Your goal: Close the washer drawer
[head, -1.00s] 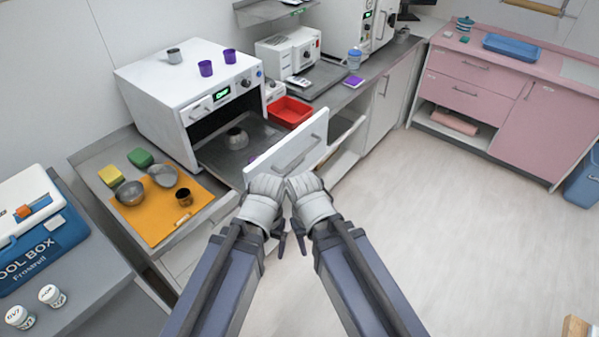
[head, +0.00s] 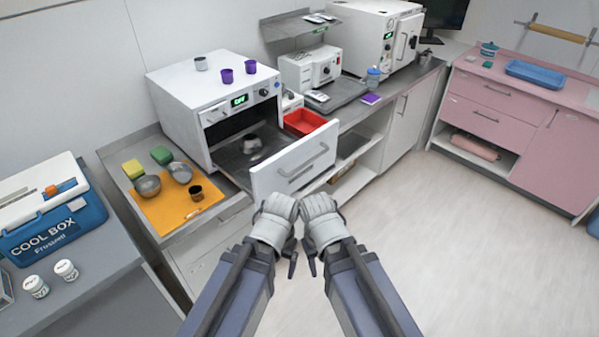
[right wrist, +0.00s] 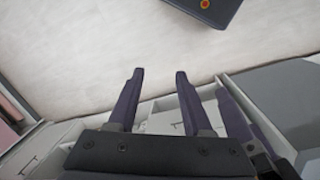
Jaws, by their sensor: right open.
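The washer (head: 180,98) is a white box with a green display, on the grey counter. Its drawer is pulled out; the white front panel (head: 275,176) has a bar handle (head: 303,163) and stands clear of the body. Inside the drawer tray (head: 228,158) lies a small metal cup (head: 251,144). My left gripper (head: 291,265) and right gripper (head: 311,268) hang side by side just in front of and below the panel, with no clear contact. The right one is open and empty, its two fingers apart in the right wrist view (right wrist: 158,75). The left jaws are mostly hidden.
Purple cups (head: 239,71) and a grey cup stand on the washer. An orange mat (head: 172,215) with metal bowls lies left of it, a red tray (head: 304,122) right. A cool box (head: 75,215) stands at far left. Floor on the right is clear.

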